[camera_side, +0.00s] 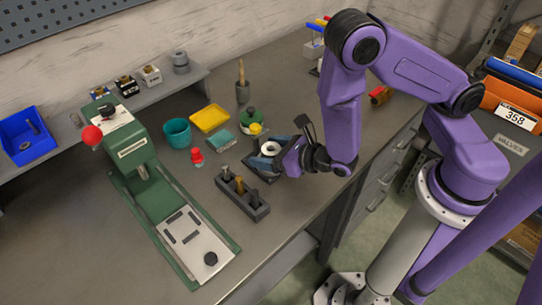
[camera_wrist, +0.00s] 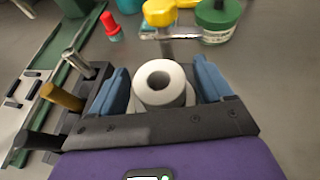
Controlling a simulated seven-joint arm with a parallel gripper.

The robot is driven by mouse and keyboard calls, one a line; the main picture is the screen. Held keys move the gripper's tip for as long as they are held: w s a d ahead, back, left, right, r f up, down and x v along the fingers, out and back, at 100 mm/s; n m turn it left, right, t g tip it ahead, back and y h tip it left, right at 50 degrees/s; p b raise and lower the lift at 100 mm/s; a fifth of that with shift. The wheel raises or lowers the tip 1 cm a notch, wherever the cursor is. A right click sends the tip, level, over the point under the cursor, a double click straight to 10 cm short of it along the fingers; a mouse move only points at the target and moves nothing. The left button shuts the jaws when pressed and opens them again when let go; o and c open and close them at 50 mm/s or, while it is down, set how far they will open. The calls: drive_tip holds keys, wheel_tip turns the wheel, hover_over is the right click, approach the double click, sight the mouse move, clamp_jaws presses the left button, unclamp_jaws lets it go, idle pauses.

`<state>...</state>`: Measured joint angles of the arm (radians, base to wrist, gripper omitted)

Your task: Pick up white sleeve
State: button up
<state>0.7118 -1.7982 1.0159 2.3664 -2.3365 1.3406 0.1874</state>
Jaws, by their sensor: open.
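The white sleeve (camera_wrist: 160,84) is a short thick ring standing upright, with its round hole facing up in the wrist view. It also shows small and white in the side view (camera_side: 270,148). My gripper (camera_wrist: 163,88) is open, with one blue finger on each side of the sleeve. Gaps show between the sleeve and both fingers. In the side view my gripper (camera_side: 268,151) is low at the bench, around the sleeve. The lower part of the sleeve is hidden by the gripper body in the wrist view.
A dark block with several upright pins (camera_side: 242,193) stands close left of my gripper. A green press (camera_side: 135,150) is further left.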

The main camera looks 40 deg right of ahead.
drive_tip(key=c, duration=1.1)
drive_tip(key=shift+r, duration=0.2)
